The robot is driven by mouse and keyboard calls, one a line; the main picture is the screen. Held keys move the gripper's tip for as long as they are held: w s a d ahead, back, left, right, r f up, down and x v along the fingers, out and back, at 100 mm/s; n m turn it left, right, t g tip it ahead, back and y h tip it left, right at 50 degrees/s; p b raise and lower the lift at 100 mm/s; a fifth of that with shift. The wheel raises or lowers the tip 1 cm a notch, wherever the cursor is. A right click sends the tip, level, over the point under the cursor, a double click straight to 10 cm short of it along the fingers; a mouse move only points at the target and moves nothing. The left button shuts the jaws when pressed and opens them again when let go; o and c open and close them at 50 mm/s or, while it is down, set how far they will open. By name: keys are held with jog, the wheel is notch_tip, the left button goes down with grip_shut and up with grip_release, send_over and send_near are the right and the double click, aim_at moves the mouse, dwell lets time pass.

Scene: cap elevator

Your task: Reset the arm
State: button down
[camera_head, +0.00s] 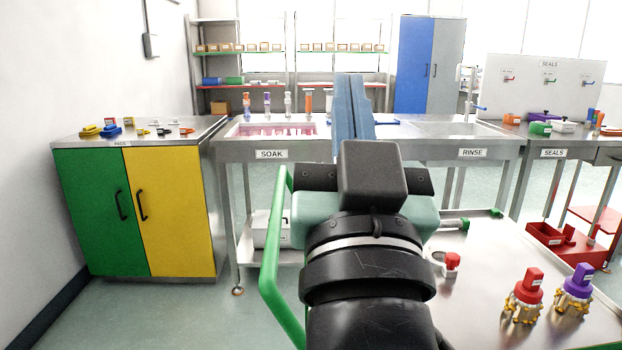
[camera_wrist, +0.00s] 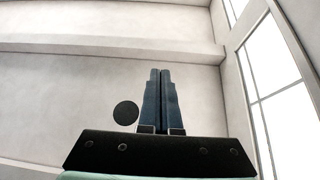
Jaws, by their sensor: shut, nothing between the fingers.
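My gripper (camera_head: 352,108) is raised in the middle of the head view, its blue fingers pointing up in front of the sink bench. In the wrist view my gripper (camera_wrist: 160,75) shows its two fingers side by side, pressed together with nothing between them. Behind them the wrist view shows only pale wall, ceiling and a window (camera_wrist: 275,85). My black arm covers the lower middle of the head view and hides part of the bench and the floor.
A metal cart (camera_head: 490,270) at the lower right carries a red-topped part (camera_head: 525,295) and a purple-topped part (camera_head: 575,288). A green rail (camera_head: 278,265) runs left of my arm. The SOAK basin (camera_head: 270,130) and a green and yellow cabinet (camera_head: 165,215) stand farther back. Floor shows at the lower left.

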jog(key=s+a+r+n+t, duration=0.1)
jog(key=s+a+r+t, duration=0.1)
jog(key=s+a+r, duration=0.3)
notch_tip(320, 180, up, 27)
jog(key=s+d+p, duration=0.1)
jog(key=d+p, duration=0.1)
jog(key=p, duration=2.5)
jog(key=shift+s+r+t, duration=0.2)
jog(key=shift+s+t, duration=0.1)
jog(key=shift+t, duration=0.1)
